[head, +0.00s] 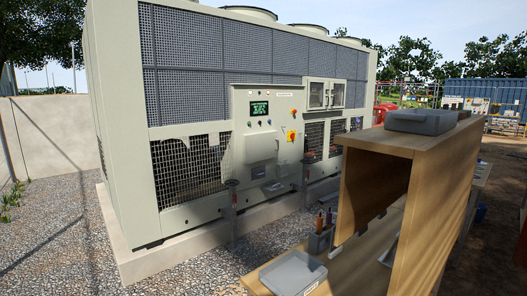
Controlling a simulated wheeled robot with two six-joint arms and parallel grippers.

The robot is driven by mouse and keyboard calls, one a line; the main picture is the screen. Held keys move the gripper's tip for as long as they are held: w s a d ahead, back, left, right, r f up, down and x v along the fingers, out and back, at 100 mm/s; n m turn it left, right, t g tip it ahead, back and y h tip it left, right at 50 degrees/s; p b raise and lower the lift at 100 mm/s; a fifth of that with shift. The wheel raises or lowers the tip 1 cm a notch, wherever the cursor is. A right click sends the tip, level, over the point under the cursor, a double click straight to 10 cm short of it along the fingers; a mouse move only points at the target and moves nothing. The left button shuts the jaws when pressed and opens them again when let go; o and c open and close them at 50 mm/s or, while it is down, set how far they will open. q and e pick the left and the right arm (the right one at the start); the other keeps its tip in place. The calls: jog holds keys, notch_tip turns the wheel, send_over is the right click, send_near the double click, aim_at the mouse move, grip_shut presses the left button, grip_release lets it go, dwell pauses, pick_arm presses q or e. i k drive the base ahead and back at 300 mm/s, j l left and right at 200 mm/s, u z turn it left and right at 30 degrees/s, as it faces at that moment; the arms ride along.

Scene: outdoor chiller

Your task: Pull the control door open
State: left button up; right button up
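The chiller's cream control door (274,110) is on the long side of the big cream chiller (112,130), near the middle of the head view. It carries a small green-lit screen (259,108), small buttons and lamps, and a red-and-yellow switch (291,137). A plain raised cream cover (261,146) sits on its lower part. The door looks shut, flush with its housing. I cannot make out a handle for certain. Neither of my grippers shows in this view.
A wooden bench with a raised shelf (428,140) fills the right foreground. A grey tray (293,274) and a small tool holder (320,238) rest on it. Dark upright posts (233,217) stand before the chiller. Gravel (190,270) lies open at the left front.

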aim_at(260, 147)
jog(key=i+j+u, duration=0.65)
jog(key=i, duration=0.15)
jog(key=i+j+u, duration=0.15)
jog(key=i+u, duration=0.15)
jog(key=i, duration=0.15)
jog(key=i+z, duration=0.15)
jog(key=i, duration=0.4)
jog(key=i+j+z, duration=0.15)
jog(key=i, duration=0.35)
jog(key=i+j+z, duration=0.2)
jog(key=i, duration=0.3)
jog(key=i+l+z, duration=0.5)
jog(key=i+z, duration=0.75)
jog(key=i+j+z, duration=0.1)
jog(key=i+z, duration=0.3)
jog(key=i+j+z, duration=0.25)
jog(key=i+z, duration=0.2)
jog(key=i+u, duration=0.25)
jog(key=i, duration=0.25)
jog(key=i+l+u, duration=0.1)
jog(key=i+u, duration=0.15)
jog(key=i, duration=0.2)
jog(key=i+l+u, duration=0.25)
jog(key=i, duration=0.25)
